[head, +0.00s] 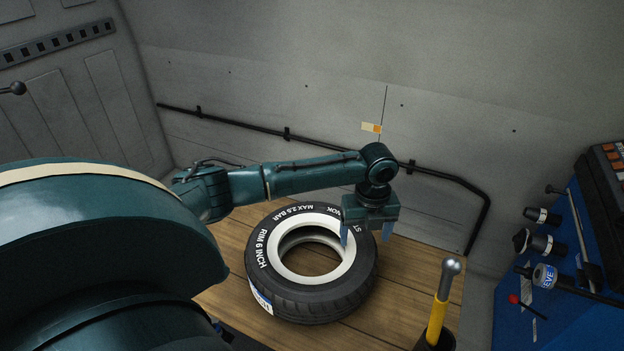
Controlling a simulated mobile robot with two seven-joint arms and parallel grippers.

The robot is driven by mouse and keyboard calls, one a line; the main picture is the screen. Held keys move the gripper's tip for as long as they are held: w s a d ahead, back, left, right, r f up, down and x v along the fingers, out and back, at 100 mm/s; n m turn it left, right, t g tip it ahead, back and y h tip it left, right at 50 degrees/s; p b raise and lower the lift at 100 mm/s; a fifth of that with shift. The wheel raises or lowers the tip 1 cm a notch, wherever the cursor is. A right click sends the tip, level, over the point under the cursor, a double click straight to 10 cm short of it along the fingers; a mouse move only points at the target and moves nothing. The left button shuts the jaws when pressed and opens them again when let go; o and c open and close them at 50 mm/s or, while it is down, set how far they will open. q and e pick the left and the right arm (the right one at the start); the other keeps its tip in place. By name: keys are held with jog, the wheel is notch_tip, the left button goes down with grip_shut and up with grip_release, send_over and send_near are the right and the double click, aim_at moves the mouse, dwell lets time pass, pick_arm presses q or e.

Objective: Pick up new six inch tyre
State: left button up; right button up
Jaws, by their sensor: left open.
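A black tyre (311,296) with a white inner ring lies flat on the wooden floor. Its side reads "RIM 6 INCH" and "MAX 2.5 BAR". My left gripper (366,236) points down at the tyre's right side, with its fingers apart and nothing held. One finger shows in front of the tyre's inner edge and the other beyond its outer right edge. I cannot tell how far down the fingers reach around the tyre wall. My right gripper is not in the view.
A yellow-handled tool (437,318) with a metal knob stands in a dark holder at the front right. A blue panel (565,285) with several tools is at the right. A black rail (330,147) runs along the grey wall. Wooden floor is bare left of the tyre.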

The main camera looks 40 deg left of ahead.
pick_arm(q)
jog(key=shift+w+a+f, duration=0.1)
jog(key=shift+f, duration=1.3)
jog(key=shift+w+f, duration=0.1)
jog(key=shift+f, duration=1.25)
jog(key=shift+c, duration=0.4)
jog(key=shift+r, duration=0.1)
jog(key=c, duration=1.6)
